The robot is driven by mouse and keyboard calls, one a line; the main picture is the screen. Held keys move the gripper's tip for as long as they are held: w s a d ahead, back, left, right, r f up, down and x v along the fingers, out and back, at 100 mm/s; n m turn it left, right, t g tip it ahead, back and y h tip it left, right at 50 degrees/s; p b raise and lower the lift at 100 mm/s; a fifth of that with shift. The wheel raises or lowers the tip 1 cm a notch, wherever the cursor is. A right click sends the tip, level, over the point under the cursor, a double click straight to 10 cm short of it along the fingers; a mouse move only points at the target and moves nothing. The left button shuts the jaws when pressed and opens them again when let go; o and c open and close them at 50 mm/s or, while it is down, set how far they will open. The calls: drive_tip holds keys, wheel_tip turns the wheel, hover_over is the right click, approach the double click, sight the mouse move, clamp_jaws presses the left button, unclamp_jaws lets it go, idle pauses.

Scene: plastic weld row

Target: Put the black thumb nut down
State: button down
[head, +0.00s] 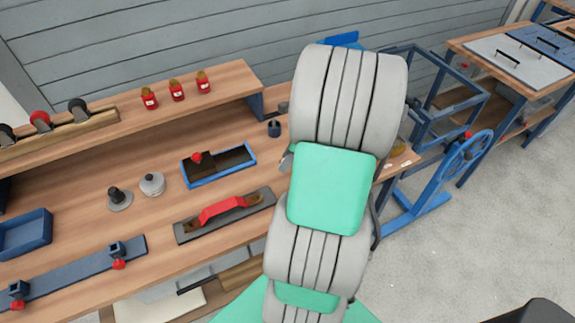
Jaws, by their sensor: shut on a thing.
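My arm fills the middle of the head view, and my gripper is hidden behind its links. A small grey part shows at the arm's left edge, too little to tell what it is. I cannot see a black thumb nut in my gripper. A black knob-like piece (117,196) stands on a grey disc on the wooden workbench (150,235). Black and red round knobs, one black one (77,106) among them, sit on a wooden rack (62,134) on the raised shelf at left. I cannot tell whether any of these is a thumb nut.
A blue tray (219,176) with a red-knobbed piece, a red-handled grey bar (225,208), a silver round weight (152,184) and a dark cup (274,128) stand on the bench. Red bottles (177,90) line the shelf. A blue handwheel (466,155) stands at right. Bare bench lies between.

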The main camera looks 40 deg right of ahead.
drive_tip(key=f, duration=0.1)
drive_tip(key=w+d+f, duration=0.1)
drive_tip(key=w+f, duration=0.1)
drive_tip(key=shift+d+f, duration=0.1)
drive_tip(key=shift+d, duration=0.25)
drive_tip(key=shift+f, duration=1.6)
drive_tip(key=c, duration=1)
unclamp_jaws()
drive_tip(key=v, duration=1.2)
drive_tip(key=w+a+r+n+g+h, duration=0.1)
drive_tip(key=w+a+r+n, duration=0.15)
drive_tip(key=a+n, duration=0.65)
drive_tip(key=w+a+r+n+h, duration=0.1)
drive_tip(key=w+a+r+n, duration=0.15)
drive_tip(key=a+n, duration=0.6)
drive_tip(key=s+a+n, duration=0.2)
drive_tip(key=a+n, duration=0.2)
drive_tip(key=s+a+r+n, duration=0.1)
drive_tip(key=s+a+n, duration=0.1)
drive_tip(key=a+n, duration=0.2)
drive_tip(key=s+a+n, duration=0.2)
drive_tip(key=a+n, duration=0.2)
drive_tip(key=a, duration=0.1)
drive_tip(key=shift+r+t+h, duration=0.25)
drive_tip(key=shift+t+h, duration=0.05)
